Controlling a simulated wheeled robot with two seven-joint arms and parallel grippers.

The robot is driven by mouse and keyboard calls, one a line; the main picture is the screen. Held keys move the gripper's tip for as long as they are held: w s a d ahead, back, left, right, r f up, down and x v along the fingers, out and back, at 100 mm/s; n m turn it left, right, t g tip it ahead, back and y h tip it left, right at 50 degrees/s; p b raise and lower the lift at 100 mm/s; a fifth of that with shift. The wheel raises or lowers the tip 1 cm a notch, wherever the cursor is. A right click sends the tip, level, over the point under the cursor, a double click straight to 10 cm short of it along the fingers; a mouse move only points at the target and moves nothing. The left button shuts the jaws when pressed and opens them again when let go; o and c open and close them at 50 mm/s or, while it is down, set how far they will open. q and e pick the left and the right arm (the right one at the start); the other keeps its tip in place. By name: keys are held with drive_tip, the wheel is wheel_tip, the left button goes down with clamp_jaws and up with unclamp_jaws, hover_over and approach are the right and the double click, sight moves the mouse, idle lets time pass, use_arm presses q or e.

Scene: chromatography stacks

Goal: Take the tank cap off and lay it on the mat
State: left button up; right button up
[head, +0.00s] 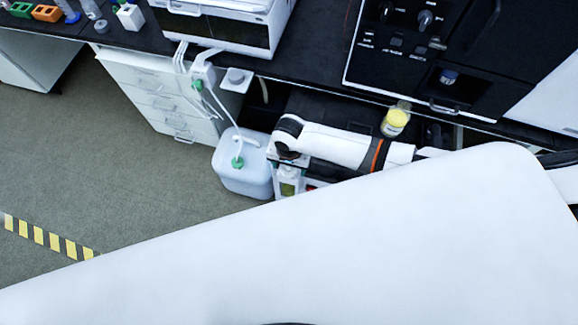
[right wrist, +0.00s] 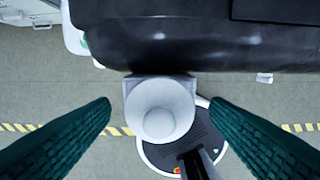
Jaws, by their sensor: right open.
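A white plastic tank (head: 245,178) with a green cap (head: 238,161) stands on the floor below the bench in the head view. A white tube runs up from the cap. A white corner with some green shows at the upper left of the right wrist view; it looks like the tank. My right gripper (right wrist: 160,102) is open, with two dark teal fingers apart. A white round piece with a square plate shows between them; I cannot tell whether it is touched. In the head view my right arm ends just right of the tank. I cannot make out the mat. My left gripper is not in view.
A white instrument (head: 225,22) and a black one (head: 440,60) are on the black bench. White drawers (head: 165,98) stand left of the tank.

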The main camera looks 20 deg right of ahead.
drive_tip(key=c, duration=1)
drive_tip(key=shift+c, duration=0.2)
